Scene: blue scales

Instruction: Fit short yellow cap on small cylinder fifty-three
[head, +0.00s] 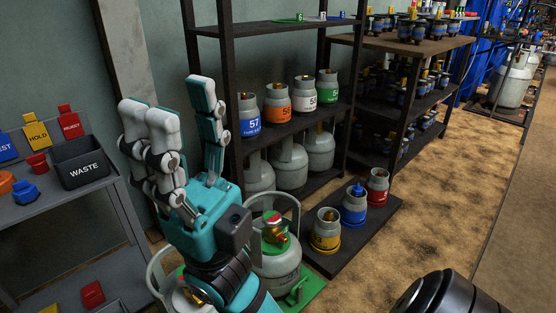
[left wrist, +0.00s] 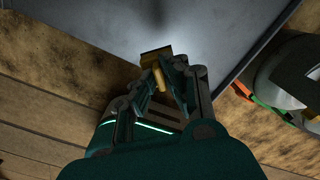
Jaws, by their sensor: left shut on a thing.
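My left gripper (left wrist: 160,72) shows in the left wrist view, shut on a small dark-yellow piece (left wrist: 154,58), which looks like the yellow cap; the fingers hide part of it. I cannot make out this gripper in the head view. My right gripper (head: 174,100) stands in the head view with its fingers pointing up and spread, with nothing between them. A small grey cylinder with a yellow band (head: 326,231) stands upright at the near end of the low dark platform, its brass valve showing. Its number cannot be read, so I cannot confirm it is fifty-three.
Blue-banded (head: 354,205) and red-banded (head: 378,188) cylinders stand behind it. A larger grey cylinder (head: 277,265) stands left of the platform. A dark rack (head: 278,131) holds numbered cylinders. A grey stand carries a black WASTE bin (head: 84,163). Sandy floor (head: 450,195) is clear at right.

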